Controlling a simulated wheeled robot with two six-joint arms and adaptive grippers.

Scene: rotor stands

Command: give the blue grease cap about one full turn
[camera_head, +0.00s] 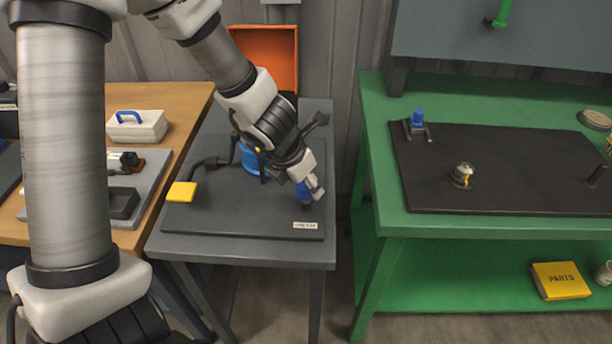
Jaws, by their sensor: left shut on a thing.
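A blue cap (304,194), which I take for the grease cap, stands at the right side of the dark mat on the grey table. My left gripper (312,187) reaches down to it from the upper left and is shut on it. The fingers and wrist hide part of the cap, and any mark showing its turn is too small to make out. Behind my left wrist, a blue body (250,158) with black arms is partly hidden. My right gripper is out of view.
A yellow pad (181,192) sits at the mat's left. An orange bin (268,58) stands behind. The green bench (378,148) at right holds a blue-topped black bracket (417,119) and a small metal part (462,175). A wooden table (178,100) is at left.

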